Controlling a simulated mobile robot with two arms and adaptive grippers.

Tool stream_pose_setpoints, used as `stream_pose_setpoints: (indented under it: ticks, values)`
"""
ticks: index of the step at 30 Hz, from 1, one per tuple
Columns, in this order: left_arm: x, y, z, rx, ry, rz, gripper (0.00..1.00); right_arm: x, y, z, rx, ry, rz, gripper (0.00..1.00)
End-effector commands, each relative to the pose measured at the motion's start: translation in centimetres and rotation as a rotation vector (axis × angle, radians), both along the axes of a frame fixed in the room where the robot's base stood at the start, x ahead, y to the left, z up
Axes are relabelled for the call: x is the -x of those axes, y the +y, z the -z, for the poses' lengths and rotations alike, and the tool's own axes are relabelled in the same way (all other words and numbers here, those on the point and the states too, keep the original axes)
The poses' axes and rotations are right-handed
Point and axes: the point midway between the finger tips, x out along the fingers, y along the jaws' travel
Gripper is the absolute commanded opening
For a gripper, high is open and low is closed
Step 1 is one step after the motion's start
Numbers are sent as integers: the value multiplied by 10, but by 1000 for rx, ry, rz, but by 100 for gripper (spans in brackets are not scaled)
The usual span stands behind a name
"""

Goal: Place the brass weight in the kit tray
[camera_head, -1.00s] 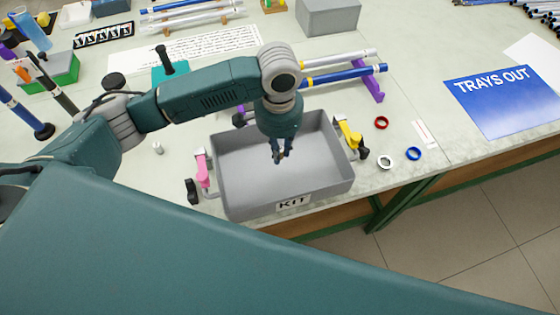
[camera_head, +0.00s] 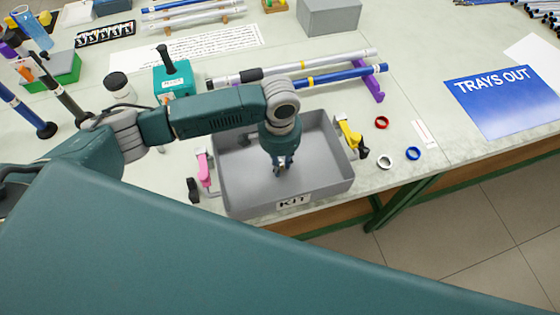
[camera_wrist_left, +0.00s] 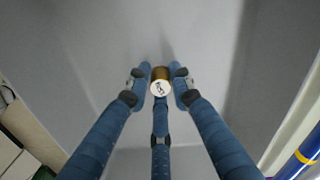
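The kit tray (camera_head: 325,183) is a grey open bin with a KIT label, at the front edge of the bench. My left gripper (camera_head: 280,169) reaches down into it from above, over the tray floor. In the left wrist view, my left gripper (camera_wrist_left: 160,78) has its blue fingers closed around the brass weight (camera_wrist_left: 160,82), a small brass cylinder with a pale, marked end. The tray floor shows behind it; I cannot tell whether the weight touches it. In the head view the fingers mostly hide the weight. My right gripper is not in view.
Pink (camera_head: 204,170) and yellow (camera_head: 348,133) clamps flank the tray. Blue and silver rods (camera_head: 345,74) lie on purple supports behind it. Red (camera_head: 382,122), white (camera_head: 385,161) and blue (camera_head: 413,153) rings lie to the right. A blue TRAYS OUT sheet (camera_head: 505,110) lies farther right.

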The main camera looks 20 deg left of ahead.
Motion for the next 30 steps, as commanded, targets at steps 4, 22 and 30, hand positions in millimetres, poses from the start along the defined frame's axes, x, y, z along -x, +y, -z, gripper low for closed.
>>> stream_pose_setpoints:
  ticks: [4, 22, 30]
  values:
    - [0, 0, -1, 0, 0, 0, 36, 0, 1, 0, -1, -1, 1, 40]
    - [-2, 0, -64, 3, -4, 0, 36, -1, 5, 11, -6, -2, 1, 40]
    - [-1, 0, -111, 1, -2, 0, 36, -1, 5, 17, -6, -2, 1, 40]
